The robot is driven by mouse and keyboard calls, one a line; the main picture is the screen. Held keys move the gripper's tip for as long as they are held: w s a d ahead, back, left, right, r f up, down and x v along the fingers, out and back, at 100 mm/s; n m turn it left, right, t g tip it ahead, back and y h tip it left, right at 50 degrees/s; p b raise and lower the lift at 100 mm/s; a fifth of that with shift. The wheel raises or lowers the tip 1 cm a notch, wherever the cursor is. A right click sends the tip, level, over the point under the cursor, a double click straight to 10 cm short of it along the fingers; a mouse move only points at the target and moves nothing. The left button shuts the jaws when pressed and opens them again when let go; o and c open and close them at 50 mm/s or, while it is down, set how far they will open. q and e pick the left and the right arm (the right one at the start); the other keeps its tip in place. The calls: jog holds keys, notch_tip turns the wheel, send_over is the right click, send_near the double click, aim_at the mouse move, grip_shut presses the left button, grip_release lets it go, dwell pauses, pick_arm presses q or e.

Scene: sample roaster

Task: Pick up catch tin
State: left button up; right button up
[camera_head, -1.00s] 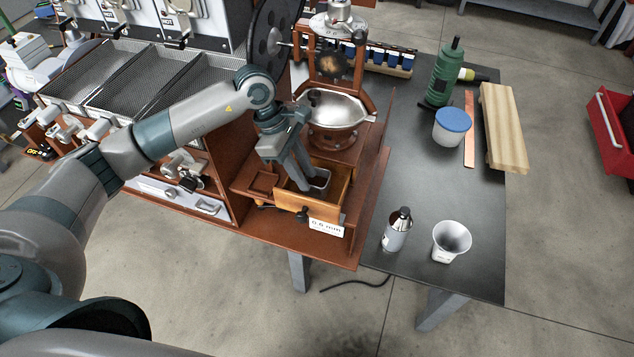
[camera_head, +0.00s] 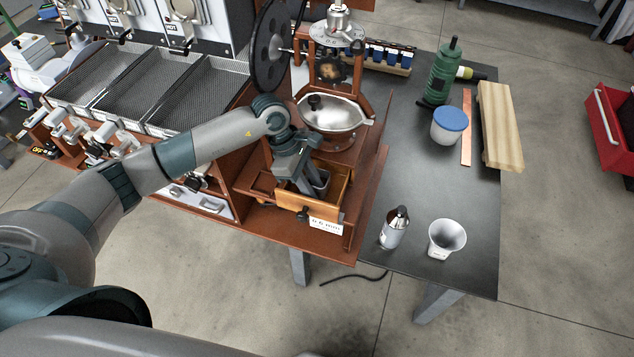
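The catch tin appears to be the small grey metal tin (camera_head: 322,180) inside the open wooden drawer (camera_head: 296,202) under the grinder. Only its right part and rim show; my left gripper covers the rest. My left gripper (camera_head: 307,188) points down into the drawer, its fingers at the tin's left side. Whether the fingers touch the tin, or how far apart they are, cannot be made out. My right gripper is not in view.
The grinder's steel bowl (camera_head: 332,113) sits just above and behind the drawer. A blue-lidded tub (camera_head: 449,125) is farther back. The table's middle is clear.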

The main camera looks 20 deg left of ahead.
pick_arm(q)
grip_shut()
jog(key=shift+r, duration=0.1)
dwell(0.3)
jog(key=shift+r+b, duration=0.75)
notch_tip(320, 180, up, 2)
jog(key=shift+w+d+r+b, duration=0.1)
jog(key=shift+d+r+b, duration=0.05)
jog(key=shift+b, duration=0.75)
jog(key=d+r+b, duration=0.5)
jog(key=d+r, duration=0.2)
jog(key=d, duration=0.4)
jog(key=shift+w+d, duration=0.15)
jog(key=shift+d, duration=0.05)
jog(key=shift+f, duration=0.1)
